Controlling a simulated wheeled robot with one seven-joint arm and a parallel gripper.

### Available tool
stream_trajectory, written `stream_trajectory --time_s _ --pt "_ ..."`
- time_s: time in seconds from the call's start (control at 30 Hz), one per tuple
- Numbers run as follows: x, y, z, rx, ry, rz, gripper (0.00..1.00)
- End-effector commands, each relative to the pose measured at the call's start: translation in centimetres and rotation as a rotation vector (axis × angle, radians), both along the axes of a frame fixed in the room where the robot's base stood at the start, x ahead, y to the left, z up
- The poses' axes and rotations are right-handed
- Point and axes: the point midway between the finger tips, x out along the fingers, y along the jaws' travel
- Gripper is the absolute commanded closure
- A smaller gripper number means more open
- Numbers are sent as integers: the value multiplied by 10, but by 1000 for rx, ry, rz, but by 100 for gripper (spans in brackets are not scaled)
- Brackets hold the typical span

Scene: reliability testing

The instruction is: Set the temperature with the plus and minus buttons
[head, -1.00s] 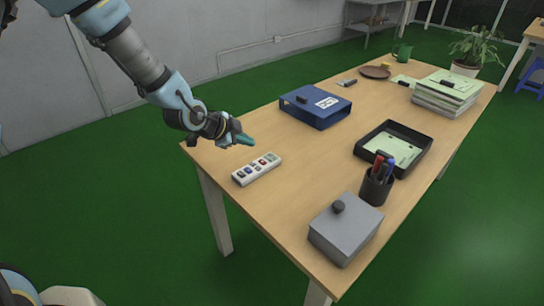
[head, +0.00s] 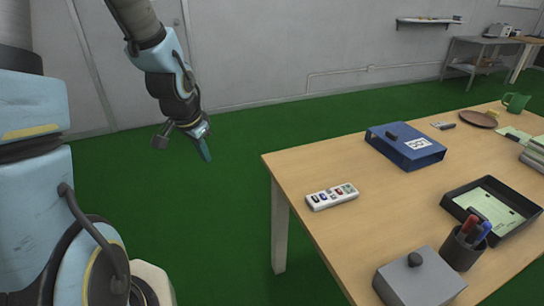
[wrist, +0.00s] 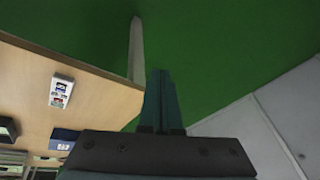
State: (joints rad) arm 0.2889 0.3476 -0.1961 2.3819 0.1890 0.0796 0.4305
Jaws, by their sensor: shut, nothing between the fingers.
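A white control strip (head: 331,196) with several coloured buttons lies on the near left part of the wooden table (head: 320,168). The strip also shows in the wrist view (wrist: 61,91), at the left. Its plus and minus marks are too small to read. My gripper (head: 206,156) is shut and empty, with its teal fingers together. It hangs over the green floor, left of the table and apart from the strip. The fingers also show in the wrist view (wrist: 160,100), with floor behind them.
A blue box file (head: 408,148) lies behind the strip. A black tray (head: 455,200) with paper, a pen cup (head: 462,250) and a grey lidded box (head: 420,280) stand to the right. The table top around the strip is clear. Open floor lies left of the table.

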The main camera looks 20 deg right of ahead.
Motion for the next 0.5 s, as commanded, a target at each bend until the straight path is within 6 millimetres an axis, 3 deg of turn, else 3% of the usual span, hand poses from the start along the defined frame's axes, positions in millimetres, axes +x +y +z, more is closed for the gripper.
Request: stream_trajectory --time_s 0.03,0.1,0.2,0.33,0.5 --pt "-3 33 12 8 26 141 100" --pt "-14 73 23 10 72 334 100" --pt "-34 117 37 1 132 582 100" --pt "-60 151 48 -20 195 821 100" --pt "-77 168 53 -37 235 959 100"
